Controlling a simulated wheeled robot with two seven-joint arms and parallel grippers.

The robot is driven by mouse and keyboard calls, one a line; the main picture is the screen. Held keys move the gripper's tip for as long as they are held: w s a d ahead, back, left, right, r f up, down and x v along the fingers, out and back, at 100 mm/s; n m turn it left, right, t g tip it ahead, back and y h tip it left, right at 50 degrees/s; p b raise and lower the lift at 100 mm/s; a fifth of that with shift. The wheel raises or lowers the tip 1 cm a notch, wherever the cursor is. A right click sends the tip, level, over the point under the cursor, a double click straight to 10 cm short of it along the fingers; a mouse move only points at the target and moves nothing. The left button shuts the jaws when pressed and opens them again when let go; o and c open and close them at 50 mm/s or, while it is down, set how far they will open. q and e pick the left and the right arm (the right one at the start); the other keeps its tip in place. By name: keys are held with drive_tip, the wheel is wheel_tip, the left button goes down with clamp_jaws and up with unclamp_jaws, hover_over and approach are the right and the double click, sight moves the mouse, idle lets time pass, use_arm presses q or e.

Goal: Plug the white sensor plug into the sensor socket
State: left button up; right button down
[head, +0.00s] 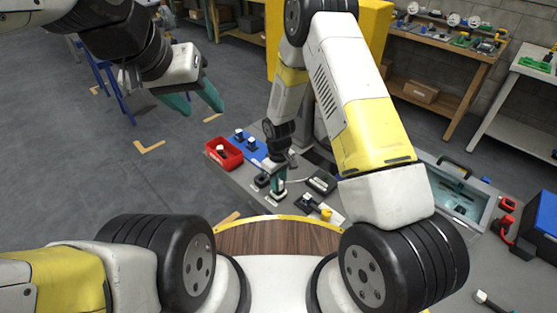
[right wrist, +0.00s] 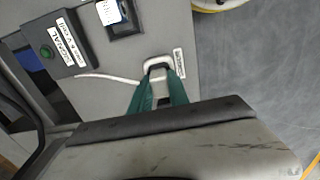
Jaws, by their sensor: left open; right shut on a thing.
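My right gripper (head: 278,186) points down at the grey bench and is shut on the white sensor plug, which its fingers mostly hide in the head view. In the right wrist view, the teal fingertips (right wrist: 160,84) close around the white plug (right wrist: 157,64). A white cable (right wrist: 108,77) runs from it to a dark box (right wrist: 62,42) with a green button. A small label (right wrist: 179,63), apparently for the sensor socket, lies beside the plug. The socket is hidden, and I cannot tell whether the plug is in it. My left gripper (head: 207,100) is open and empty, away from the bench.
A red bin (head: 224,153) and a blue block with dark pegs (head: 248,146) stand at the bench's left. The dark box (head: 321,183) and a yellow-knobbed part (head: 326,214) are right of my gripper. A grey case (head: 458,190) lies further right.

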drive_tip(key=shift+f, duration=0.45)
drive_tip(key=c, duration=1.2)
unclamp_jaws()
drive_tip(key=shift+o, duration=0.2)
drive_tip(key=shift+r, duration=3.95)
